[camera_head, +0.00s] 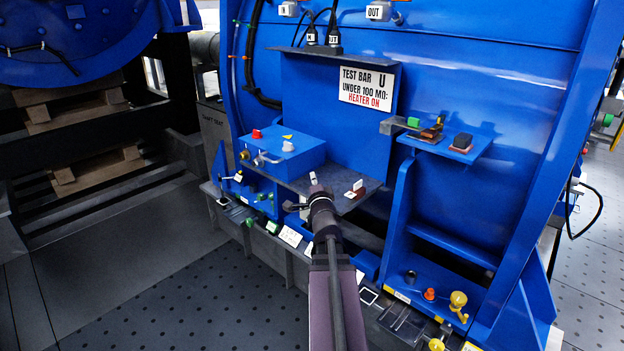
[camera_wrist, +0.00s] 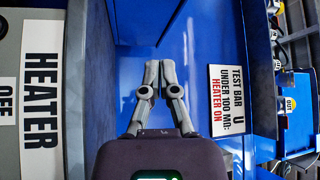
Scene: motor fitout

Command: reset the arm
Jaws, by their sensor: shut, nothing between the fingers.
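My arm reaches up from the bottom middle of the head view. My gripper (camera_head: 318,190) is over the front part of the dark shelf on the blue motor housing. In the wrist view my gripper (camera_wrist: 160,68) shows its two grey fingers shut together, with nothing between them. The fingers point at a plain blue panel (camera_wrist: 188,50); I cannot tell how far off it is. The gripper and forearm hide part of the shelf's front edge and the ledge below it.
The dark shelf (camera_head: 345,200) carries a small red-and-white part. A blue box (camera_head: 285,158) with knobs stands at its left. The test bar sign (camera_head: 366,88) is on the panel behind. A side bracket (camera_head: 455,142) holds small blocks. A HEATER label (camera_wrist: 42,85) fills the wrist view's left.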

